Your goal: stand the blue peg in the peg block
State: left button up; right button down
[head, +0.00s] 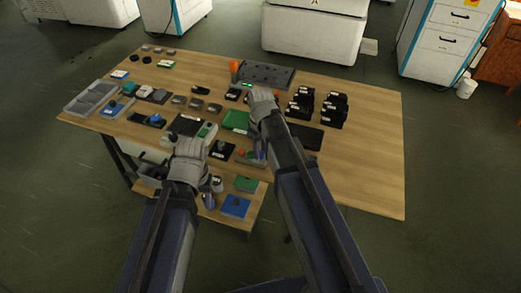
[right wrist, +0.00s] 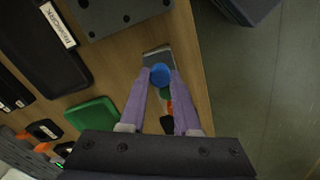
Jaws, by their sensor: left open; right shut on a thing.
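A blue peg (right wrist: 160,74) is held between the fingertips of my right gripper (right wrist: 159,80), which is shut on it. In the head view the right gripper (head: 262,105) is over the table, its fingertips hidden by my arm. The grey peg block (right wrist: 157,53) lies below the blue peg, near the table edge. Green and orange pieces show between the fingers. The block also shows partly in the head view (head: 249,160), behind my right arm. I cannot tell whether the peg touches the block. My left gripper (head: 194,180) is open, by the table's near side.
A grey plate with holes (right wrist: 125,14), a black tray labelled REWORK (right wrist: 42,45) and a green block (right wrist: 94,120) lie around the right gripper. Black boxes (head: 303,105) stand further back. The right part of the wooden table (head: 370,150) is clear.

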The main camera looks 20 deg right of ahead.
jog(key=shift+f+b, duration=0.75)
jog(key=shift+f, duration=0.05)
jog(key=c, duration=0.5)
grip_release()
jog(key=shift+c, duration=0.2)
jog(key=shift+r, duration=0.15)
jog(key=shift+r+p, duration=3.45)
jog(key=shift+p, duration=0.15)
jog(key=s+a+m+h, duration=0.1)
jog(key=s+a+m, duration=0.1)
jog(key=s+a, duration=0.8)
jog(key=s, duration=0.4)
jog(key=shift+s+a, duration=0.2)
